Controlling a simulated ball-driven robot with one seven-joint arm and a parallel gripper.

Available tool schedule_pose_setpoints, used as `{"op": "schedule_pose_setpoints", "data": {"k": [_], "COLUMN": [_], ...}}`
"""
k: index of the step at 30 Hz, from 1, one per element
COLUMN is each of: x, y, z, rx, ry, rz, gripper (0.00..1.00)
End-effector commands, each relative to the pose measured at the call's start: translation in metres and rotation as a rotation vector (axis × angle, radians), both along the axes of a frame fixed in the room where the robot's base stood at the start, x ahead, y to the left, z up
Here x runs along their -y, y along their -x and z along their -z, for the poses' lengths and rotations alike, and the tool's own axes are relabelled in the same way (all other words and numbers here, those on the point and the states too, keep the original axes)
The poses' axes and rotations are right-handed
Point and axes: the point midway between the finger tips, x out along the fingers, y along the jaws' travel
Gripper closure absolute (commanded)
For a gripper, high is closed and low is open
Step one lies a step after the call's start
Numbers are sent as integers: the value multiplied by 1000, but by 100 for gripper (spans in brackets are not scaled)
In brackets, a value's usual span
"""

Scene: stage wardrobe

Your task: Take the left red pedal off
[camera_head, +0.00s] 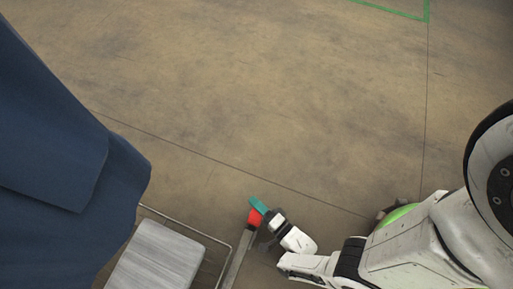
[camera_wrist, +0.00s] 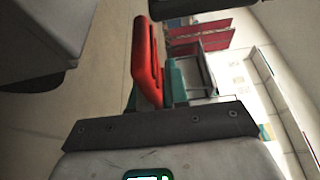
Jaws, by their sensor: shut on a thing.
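The red pedal (camera_head: 254,217) is near the bottom middle of the head view, at the upper end of a grey bar (camera_head: 236,262). My gripper (camera_head: 262,210), with teal fingers, is shut on it. In the wrist view the red pedal (camera_wrist: 147,60) stands as a long red piece between the teal fingers, its lower end down in the grip. I cannot tell whether the pedal is still joined to the bar. My wrist hides part of the area right of the pedal. I see no second pedal clearly.
A grey slab (camera_head: 155,260) inside a thin metal frame (camera_head: 190,227) lies left of the bar. Dark blue cloth (camera_head: 55,140) fills the left side. The brown floor (camera_head: 260,90) above is clear, with a green line (camera_head: 390,10) at the top right.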

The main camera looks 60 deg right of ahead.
Motion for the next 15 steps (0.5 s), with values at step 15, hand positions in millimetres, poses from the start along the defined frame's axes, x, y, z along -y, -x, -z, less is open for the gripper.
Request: {"op": "schedule_pose_setpoints", "data": {"k": [15], "x": [-3], "y": [3], "z": [-5], "rx": [31], "ry": [182], "rz": [-3], "gripper": [100]}}
